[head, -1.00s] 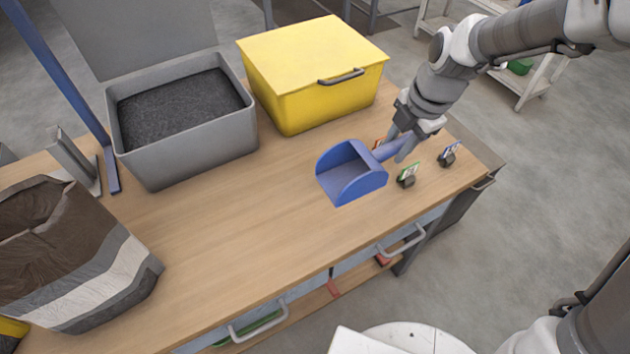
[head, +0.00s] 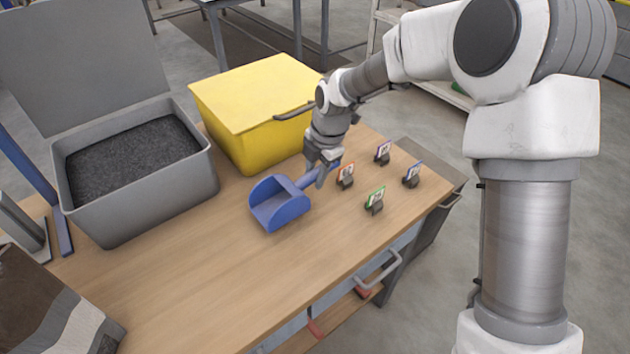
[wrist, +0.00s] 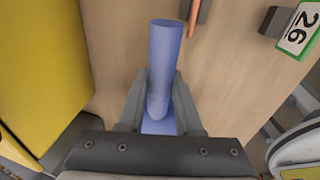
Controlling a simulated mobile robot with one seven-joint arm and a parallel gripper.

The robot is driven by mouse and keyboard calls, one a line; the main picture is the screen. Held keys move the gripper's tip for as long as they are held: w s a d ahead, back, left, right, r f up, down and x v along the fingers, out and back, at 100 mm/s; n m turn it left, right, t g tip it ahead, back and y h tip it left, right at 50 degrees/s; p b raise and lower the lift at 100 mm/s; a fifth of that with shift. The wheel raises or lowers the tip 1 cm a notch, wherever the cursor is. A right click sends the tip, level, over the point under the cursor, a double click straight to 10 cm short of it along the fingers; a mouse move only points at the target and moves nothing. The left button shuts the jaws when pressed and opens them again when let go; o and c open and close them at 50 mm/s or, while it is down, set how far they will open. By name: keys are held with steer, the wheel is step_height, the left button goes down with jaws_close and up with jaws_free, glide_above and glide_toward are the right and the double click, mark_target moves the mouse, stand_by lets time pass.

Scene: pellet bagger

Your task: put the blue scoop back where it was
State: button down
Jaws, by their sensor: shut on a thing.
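The blue scoop (head: 281,205) is on or just above the wooden table, in front of the yellow bin; I cannot tell whether it touches the wood. Its open pan faces the lower left and its handle points to the upper right. My gripper (head: 322,177) is shut on the scoop's handle. In the wrist view the blue handle (wrist: 165,65) stands between both fingers of my gripper (wrist: 160,105); the pan is hidden there.
Several small card holders stand right of the scoop, among them a green-edged one (head: 375,200) and an orange-edged one (head: 345,176). The lidded yellow bin (head: 250,110) is behind. An open grey bin (head: 150,205) of dark pellets is left. The table's front middle (head: 220,285) is clear.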

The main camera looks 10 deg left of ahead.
steer(key=shift+x, duration=0.9)
steer(key=shift+s+d+f, duration=0.1)
steer(key=c, duration=0.6)
jaws_free()
